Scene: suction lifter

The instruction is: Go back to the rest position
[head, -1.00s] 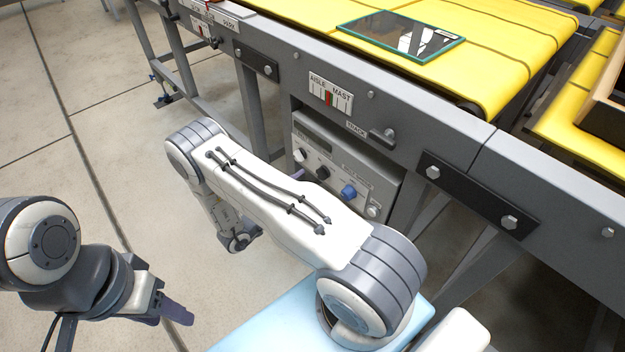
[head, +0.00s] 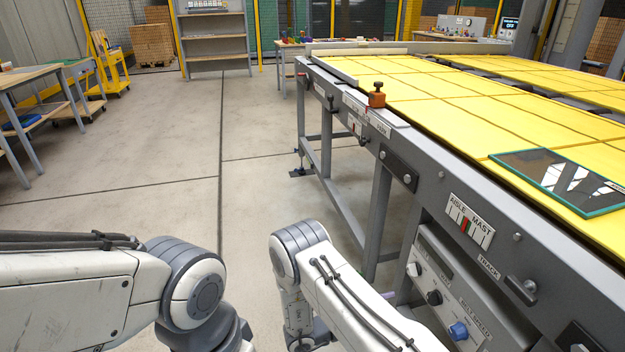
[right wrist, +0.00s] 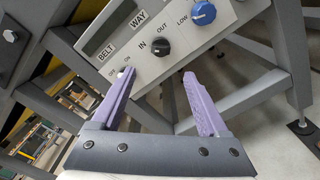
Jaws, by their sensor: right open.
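My right gripper (right wrist: 158,82) is open and empty in the right wrist view, its two purple fingers apart. It is in front of the grey control panel (right wrist: 160,50) with its knobs; nothing lies between the fingers. In the head view my right arm hides most of that gripper; only a bit of purple shows beside the arm. The same panel (head: 440,275) is at the lower right of the head view, under the conveyor's side rail. My left arm comes in from the left, but its gripper is out of view.
A yellow conveyor (head: 450,110) runs along the right, carrying a dark glass pane (head: 560,178). A red-orange knobbed piece (head: 377,97) stands on its near edge. Grey legs (head: 377,215) stand below. Open floor (head: 150,160) lies at the left and middle; workbenches stand far left.

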